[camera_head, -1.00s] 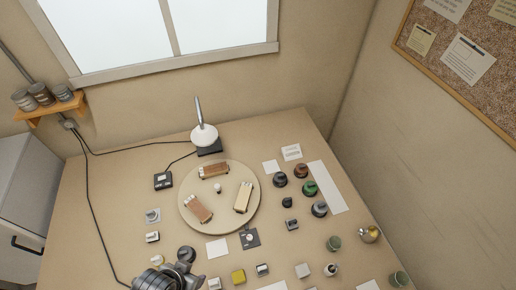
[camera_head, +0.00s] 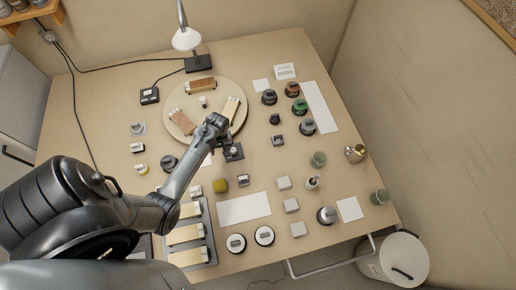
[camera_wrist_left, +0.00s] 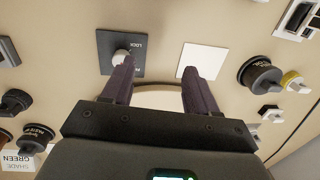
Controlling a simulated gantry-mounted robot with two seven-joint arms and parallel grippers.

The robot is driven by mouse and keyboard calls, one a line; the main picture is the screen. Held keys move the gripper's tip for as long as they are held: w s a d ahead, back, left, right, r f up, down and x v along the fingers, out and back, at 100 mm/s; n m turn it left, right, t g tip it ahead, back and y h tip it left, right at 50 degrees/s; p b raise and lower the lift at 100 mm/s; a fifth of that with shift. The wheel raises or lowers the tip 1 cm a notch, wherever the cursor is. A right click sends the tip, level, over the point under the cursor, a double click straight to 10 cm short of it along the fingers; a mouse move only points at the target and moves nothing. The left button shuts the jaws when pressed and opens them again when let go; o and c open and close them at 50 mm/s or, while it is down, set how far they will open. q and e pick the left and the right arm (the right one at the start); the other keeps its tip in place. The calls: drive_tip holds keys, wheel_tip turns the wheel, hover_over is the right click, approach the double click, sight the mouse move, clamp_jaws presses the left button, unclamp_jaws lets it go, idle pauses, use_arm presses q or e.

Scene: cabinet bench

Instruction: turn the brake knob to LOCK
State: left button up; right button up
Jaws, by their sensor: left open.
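The brake knob (camera_wrist_left: 121,56) is a small pale knob on a dark square plate (camera_wrist_left: 108,40). In the left wrist view the plate carries the word LOCK, seen upside down; which way the knob points I cannot tell. In the head view the knob (camera_head: 233,150) shows just in front of the round turntable (camera_head: 178,98). My left gripper (camera_wrist_left: 157,70) is open with nothing between its fingers. One fingertip overlaps the knob's edge in the left wrist view; whether it touches is unclear. In the head view the left gripper (camera_head: 226,134) is above the plate. My right gripper is not in view.
The turntable bears several wooden-looking blocks. Dark and coloured knobs (camera_head: 299,106) stand to the right. A yellow knob (camera_head: 220,186) and a white card (camera_head: 243,208) lie nearer. A tray (camera_head: 207,226) of blocks is at front left; a lamp (camera_head: 186,39) stands behind.

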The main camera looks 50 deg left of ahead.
use_arm(q)
drive_tip(key=t+b, duration=0.1)
drive_tip(key=b, duration=0.1)
hover_over(233, 150)
wheel_tip(233, 150, down, 9)
drive_tip(key=shift+f+b, duration=0.2)
drive_tip(key=shift+b, duration=0.6)
drive_tip(key=c, duration=1)
